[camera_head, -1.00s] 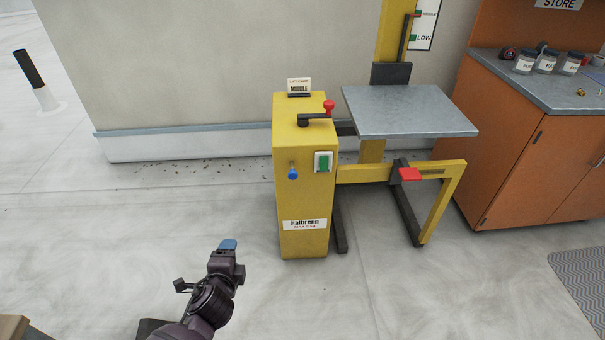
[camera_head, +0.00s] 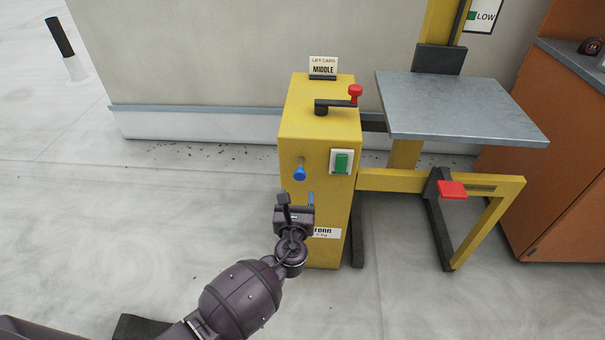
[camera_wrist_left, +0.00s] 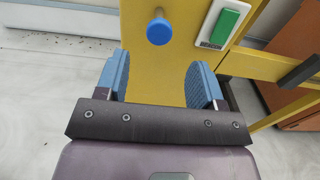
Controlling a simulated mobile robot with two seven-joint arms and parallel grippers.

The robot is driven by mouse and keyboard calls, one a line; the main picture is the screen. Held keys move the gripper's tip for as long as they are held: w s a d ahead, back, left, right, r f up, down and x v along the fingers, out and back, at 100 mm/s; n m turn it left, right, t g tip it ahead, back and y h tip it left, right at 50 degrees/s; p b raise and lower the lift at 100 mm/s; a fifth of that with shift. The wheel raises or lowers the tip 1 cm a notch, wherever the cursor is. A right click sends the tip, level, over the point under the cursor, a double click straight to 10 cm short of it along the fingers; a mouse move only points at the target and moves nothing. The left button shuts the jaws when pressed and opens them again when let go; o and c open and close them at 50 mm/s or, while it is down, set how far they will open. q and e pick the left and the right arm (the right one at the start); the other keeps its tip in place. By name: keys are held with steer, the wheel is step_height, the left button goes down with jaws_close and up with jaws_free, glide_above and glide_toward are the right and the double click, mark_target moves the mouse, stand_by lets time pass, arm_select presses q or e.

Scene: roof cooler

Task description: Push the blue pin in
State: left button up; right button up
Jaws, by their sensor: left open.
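The blue pin (camera_head: 300,173) sticks out of the front face of the yellow lift housing (camera_head: 318,130), left of a green switch (camera_head: 341,163). My left gripper (camera_head: 297,202) is in front of the housing, just below the pin. In the left wrist view the pin's round blue head (camera_wrist_left: 159,31) shows beyond and above the two blue fingertips, with a short metal shaft behind it. The left gripper's fingers (camera_wrist_left: 157,80) are spread apart with nothing between them. The gripper is apart from the pin. My right gripper is not in view.
A crank with a red knob (camera_head: 355,92) and a card reading MIDDLE (camera_head: 323,67) are on top of the housing. A grey platform (camera_head: 455,108) and a red pedal-like part (camera_head: 452,190) are to the right. An orange cabinet (camera_head: 560,160) stands far right.

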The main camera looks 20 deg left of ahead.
mark_target(300, 177)
arm_select(q)
steer(key=x, duration=0.2)
steer(key=b+x, duration=0.1)
steer(key=x, duration=0.5)
steer(key=shift+f+b, duration=0.3)
steer(key=shift+w+a+r, duration=0.15)
steer(key=shift+w+a, duration=0.05)
steer(key=shift+w, duration=0.35)
jaws_close()
steer(key=shift+b+x, duration=0.55)
steer(key=shift+x, duration=1.35)
